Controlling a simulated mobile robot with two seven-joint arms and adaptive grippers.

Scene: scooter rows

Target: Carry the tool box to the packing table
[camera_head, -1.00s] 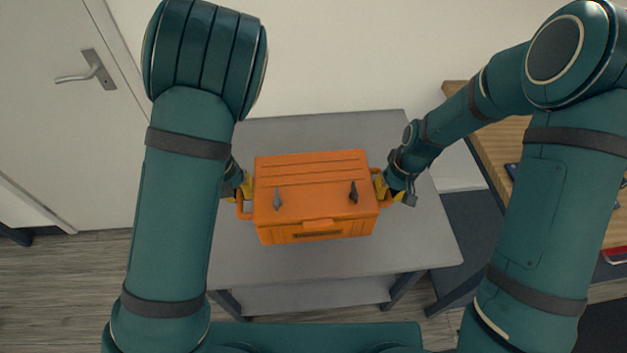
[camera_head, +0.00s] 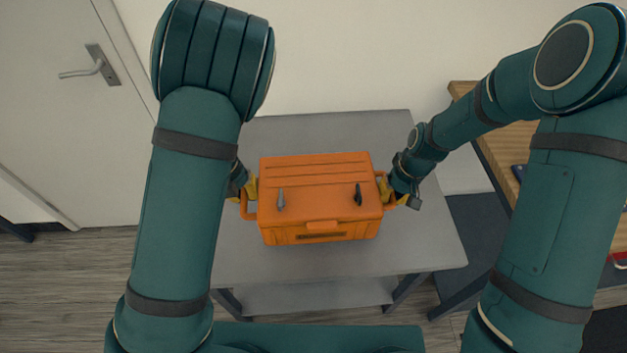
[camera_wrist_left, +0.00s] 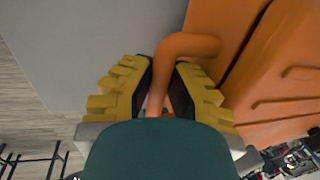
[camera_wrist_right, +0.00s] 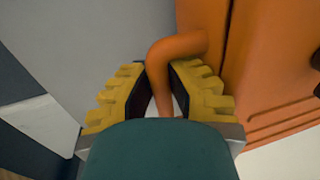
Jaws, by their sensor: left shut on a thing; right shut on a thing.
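My left gripper (camera_head: 248,191) is shut on the box's left side handle; the yellow fingers stand on either side of the orange bar (camera_wrist_left: 182,50) in the left wrist view. My right gripper (camera_head: 387,191) is shut on the right side handle, which shows between its fingers in the right wrist view (camera_wrist_right: 165,60). Which table is the packing table is unclear.
A wooden-topped table (camera_head: 490,120) with items on it stands at the right, partly hidden by my right arm. A door (camera_head: 60,110) with a lever handle is at the left. Bare grey tabletop surrounds the box, and floor shows at the lower left.

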